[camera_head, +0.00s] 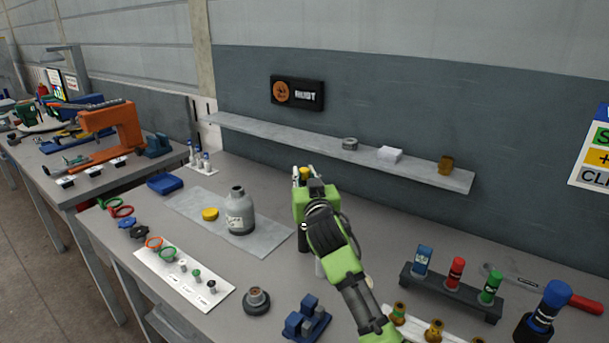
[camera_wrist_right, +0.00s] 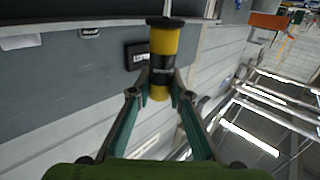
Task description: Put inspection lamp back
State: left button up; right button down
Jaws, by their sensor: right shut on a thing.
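The inspection lamp (camera_wrist_right: 164,42), a yellow and black cylinder, is held between the fingertips of my right gripper (camera_wrist_right: 160,90) in the wrist view. It has a black end cap and a dark band at the fingers. In the head view my right gripper (camera_head: 304,180) is over the middle of the bench, in front of the shelf. Only a small yellow part of the lamp shows at its fingers; the rest is hidden by the gripper. My left gripper is in neither view.
A wall shelf (camera_head: 300,147) carries a grey ring, a white block and an amber jar. A grey bottle (camera_head: 239,212) and yellow lid (camera_head: 210,214) are left of my arm.

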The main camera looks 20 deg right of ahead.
jog(key=shift+f+b, duration=2.1)
jog(key=shift+f, duration=0.8)
jog(key=c, duration=1.8)
grip_release()
jog(key=shift+r+p, duration=2.75)
jog(key=shift+r, duration=0.35)
